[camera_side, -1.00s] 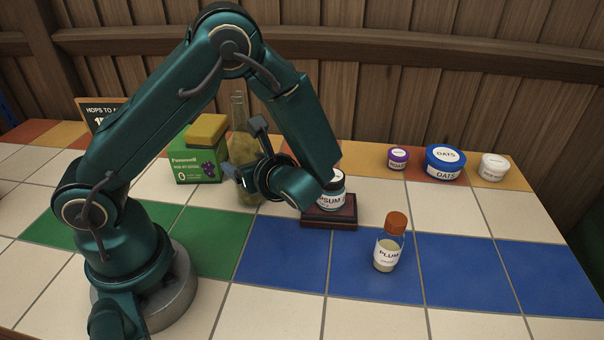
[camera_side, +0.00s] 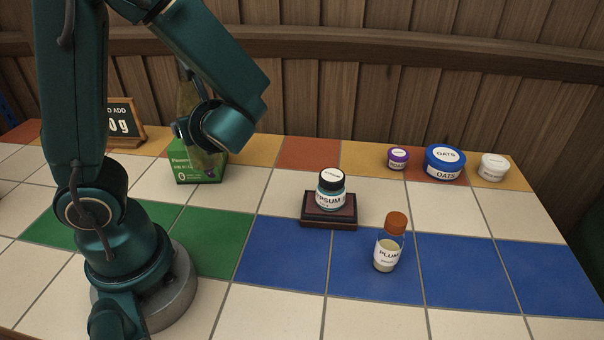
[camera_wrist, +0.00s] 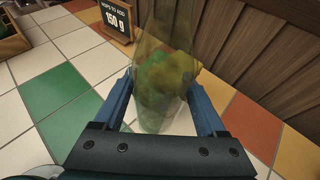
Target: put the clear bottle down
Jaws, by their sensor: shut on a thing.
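The clear bottle (camera_wrist: 163,72) is see-through with a yellow-green tint and stands between my gripper's fingers in the wrist view. In the side view the bottle (camera_side: 186,98) is mostly hidden behind my wrist, in front of the green box. My gripper (camera_wrist: 160,105) is shut on the bottle, one blue finger on each side. In the side view my gripper (camera_side: 190,105) is partly hidden by my own arm. The bottle appears held above the tiles, near the back left of the table.
A green box (camera_side: 196,172) stands behind the bottle. A chalkboard sign (camera_side: 122,121) reading "150 g" is at the back left. An EPSUM jar (camera_side: 330,190) sits on a dark stand (camera_side: 330,222). A PLUM bottle (camera_side: 388,250) and several tubs, including OATS (camera_side: 445,166), stand to the right.

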